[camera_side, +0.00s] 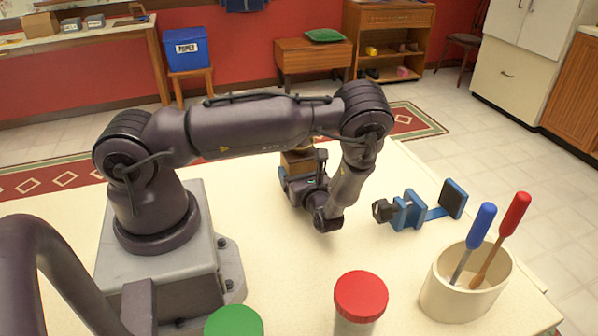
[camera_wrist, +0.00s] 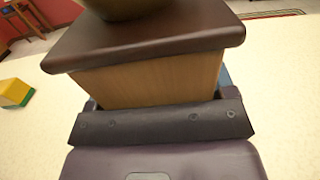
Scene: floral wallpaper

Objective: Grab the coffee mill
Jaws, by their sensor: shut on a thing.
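The coffee mill (camera_wrist: 150,82) fills the upper middle of the wrist view. It has a light wooden box body, a dark brown top board and part of a rounded bowl above, cut off by the frame edge. In the side view the mill (camera_side: 297,161) is a small wooden patch, mostly hidden behind my arm. My gripper (camera_side: 299,176) is low at the table, shut on the mill's wooden body. In the wrist view its dark crossbar lies close against the box, and the fingers are mostly hidden. I cannot tell whether the mill touches the table.
A blue clamp or vise (camera_side: 408,211) stands right of my gripper. A cream pot (camera_side: 452,291) with blue- and red-handled tools is at front right. A red-lidded jar (camera_side: 360,298) and a green lid (camera_side: 233,322) are in front. A yellow-green block (camera_wrist: 15,92) lies left in the wrist view.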

